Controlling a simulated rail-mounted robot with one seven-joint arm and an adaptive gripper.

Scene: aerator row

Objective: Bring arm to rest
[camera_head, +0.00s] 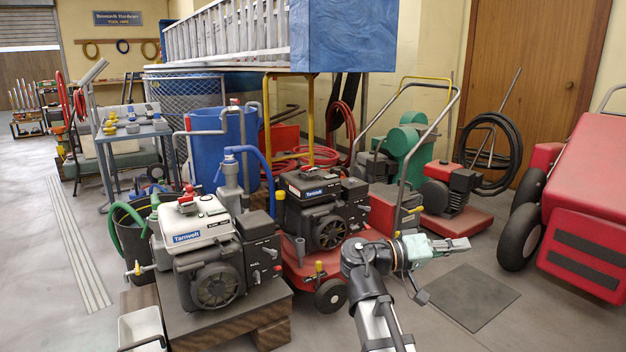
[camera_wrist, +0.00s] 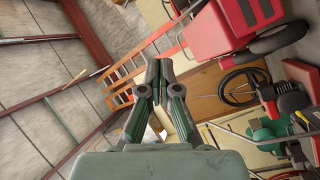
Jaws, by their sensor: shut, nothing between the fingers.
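My gripper (camera_head: 455,245) shows in the head view at the lower right of centre, at the end of my arm, pointing right in the air above the floor. In the wrist view my gripper (camera_wrist: 158,68) has its two fingers together at the tips, with nothing between them. It appears clear of the machines around it.
A white-topped Tamvelt engine (camera_head: 200,240) stands on a wooden stand at left. A red machine with a black engine (camera_head: 322,215) is beside it. A large red machine (camera_head: 585,210) stands at right. Bare floor with a dark square plate (camera_head: 472,297) lies between.

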